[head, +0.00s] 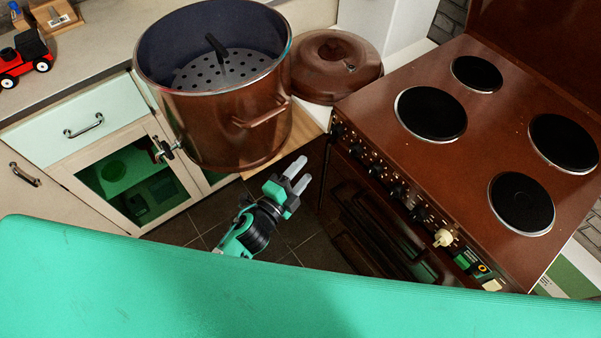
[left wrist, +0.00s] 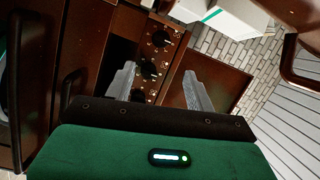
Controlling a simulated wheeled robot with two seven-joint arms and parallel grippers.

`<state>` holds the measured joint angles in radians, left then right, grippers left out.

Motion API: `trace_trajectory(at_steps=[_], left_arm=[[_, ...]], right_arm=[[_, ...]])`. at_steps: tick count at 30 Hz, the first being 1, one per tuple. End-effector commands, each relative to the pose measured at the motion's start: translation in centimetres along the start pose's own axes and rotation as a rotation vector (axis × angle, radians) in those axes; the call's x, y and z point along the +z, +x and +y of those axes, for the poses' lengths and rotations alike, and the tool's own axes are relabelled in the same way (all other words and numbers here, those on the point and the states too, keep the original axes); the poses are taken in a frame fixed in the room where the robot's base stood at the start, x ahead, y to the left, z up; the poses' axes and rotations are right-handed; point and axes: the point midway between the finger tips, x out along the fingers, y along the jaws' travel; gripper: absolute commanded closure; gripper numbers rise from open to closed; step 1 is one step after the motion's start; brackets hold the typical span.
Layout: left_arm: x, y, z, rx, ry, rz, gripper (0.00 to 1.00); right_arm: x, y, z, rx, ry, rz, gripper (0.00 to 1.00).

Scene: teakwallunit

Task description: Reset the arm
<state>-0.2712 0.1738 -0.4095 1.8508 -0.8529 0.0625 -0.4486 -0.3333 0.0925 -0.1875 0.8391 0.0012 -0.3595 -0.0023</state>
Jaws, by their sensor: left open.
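My left gripper (head: 297,176) is in the middle of the head view, above the dark tiled floor and in front of the brown stove. In the left wrist view its two grey fingers (left wrist: 158,88) stand apart with nothing between them, so it is open and empty. Behind the fingers in that view are brown stove panels with a row of knobs. My right gripper is in neither view.
A large brown pot (head: 228,120) with a perforated insert stands on the counter. Its brown lid (head: 330,62) lies beside it. The stove (head: 470,150) has black hotplates on the right. A red toy truck (head: 24,58) sits at upper left. Dark floor (head: 180,230) shows below.

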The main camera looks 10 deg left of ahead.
Motion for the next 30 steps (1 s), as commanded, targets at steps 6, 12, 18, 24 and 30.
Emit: trace_trajectory(at_steps=[6,12,18,24,30], left_arm=[[0.0,0.0,0.0,0.000,0.000,0.000,0.45],[0.2,0.0,0.5,0.009,-0.009,-0.006,0.45],[3.8,-1.3,7.7,0.149,-0.171,-0.114,0.45],[9.1,-7.2,20.7,0.377,-0.471,-0.360,0.45],[12.1,-17.2,32.1,0.565,-0.757,-0.659,0.45]], right_arm=[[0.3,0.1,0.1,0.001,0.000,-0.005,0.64],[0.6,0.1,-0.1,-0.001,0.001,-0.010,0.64],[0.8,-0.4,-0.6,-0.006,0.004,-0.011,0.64],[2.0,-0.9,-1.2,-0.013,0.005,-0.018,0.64],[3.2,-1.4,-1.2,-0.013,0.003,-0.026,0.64]])
